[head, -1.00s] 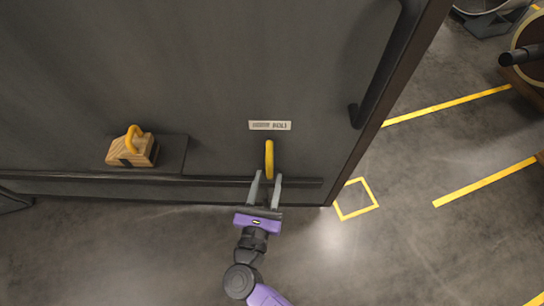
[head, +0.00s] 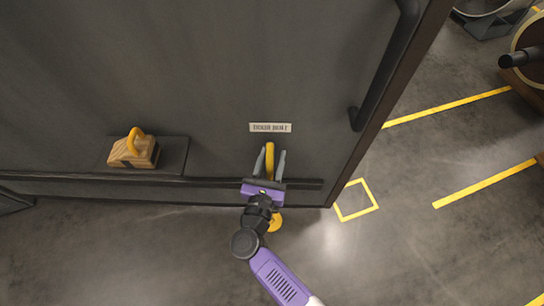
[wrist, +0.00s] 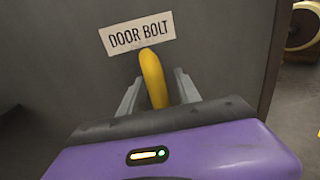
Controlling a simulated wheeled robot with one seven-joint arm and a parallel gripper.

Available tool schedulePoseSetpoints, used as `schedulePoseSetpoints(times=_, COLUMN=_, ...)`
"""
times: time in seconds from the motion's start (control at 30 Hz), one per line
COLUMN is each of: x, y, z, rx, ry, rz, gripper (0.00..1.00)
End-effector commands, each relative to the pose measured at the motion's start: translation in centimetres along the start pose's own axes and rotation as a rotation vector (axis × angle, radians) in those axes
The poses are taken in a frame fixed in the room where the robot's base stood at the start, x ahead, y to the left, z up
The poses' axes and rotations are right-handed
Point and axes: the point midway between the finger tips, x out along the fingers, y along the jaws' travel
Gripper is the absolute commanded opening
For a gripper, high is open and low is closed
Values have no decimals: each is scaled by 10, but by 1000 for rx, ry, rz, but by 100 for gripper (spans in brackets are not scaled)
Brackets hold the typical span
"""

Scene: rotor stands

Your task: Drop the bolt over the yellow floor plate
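The yellow door bolt (head: 270,158) stands upright against the grey door, just below a "DOOR BOLT" label (head: 270,127). It also shows in the wrist view (wrist: 153,78). My gripper (head: 272,151) is open, with one grey finger on each side of the bolt. In the wrist view small gaps show between the bolt and the fingers (wrist: 159,76). The bolt's lower end is hidden behind the gripper body. The round yellow floor plate (head: 275,223) lies on the floor below, partly hidden by my arm.
A wooden block with a yellow loop handle (head: 133,150) sits on a dark ledge on the door to the left. A dark door handle (head: 357,115) runs up the right side.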

Motion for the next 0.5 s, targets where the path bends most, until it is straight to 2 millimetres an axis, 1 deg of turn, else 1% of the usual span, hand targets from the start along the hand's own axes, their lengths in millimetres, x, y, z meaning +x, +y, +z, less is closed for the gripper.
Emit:
schedulePoseSetpoints(times=0.03, x=0, y=0, z=0, rx=0, ry=0, rz=0, gripper=40)
schedulePoseSetpoints(times=0.07, x=0, y=0, z=0, rx=0, ry=0, rz=0, gripper=36)
schedulePoseSetpoints(times=0.1, x=0, y=0, z=0, rx=0, ry=0, rz=0, gripper=28)
schedulePoseSetpoints(times=0.23, x=0, y=0, z=0, rx=0, ry=0, rz=0, gripper=2)
schedulePoseSetpoints(times=0.27, x=0, y=0, z=0, rx=0, ry=0, rz=0, gripper=0)
schedulePoseSetpoints(times=0.5, x=-1, y=0, z=0, rx=0, ry=0, rz=0, gripper=0)
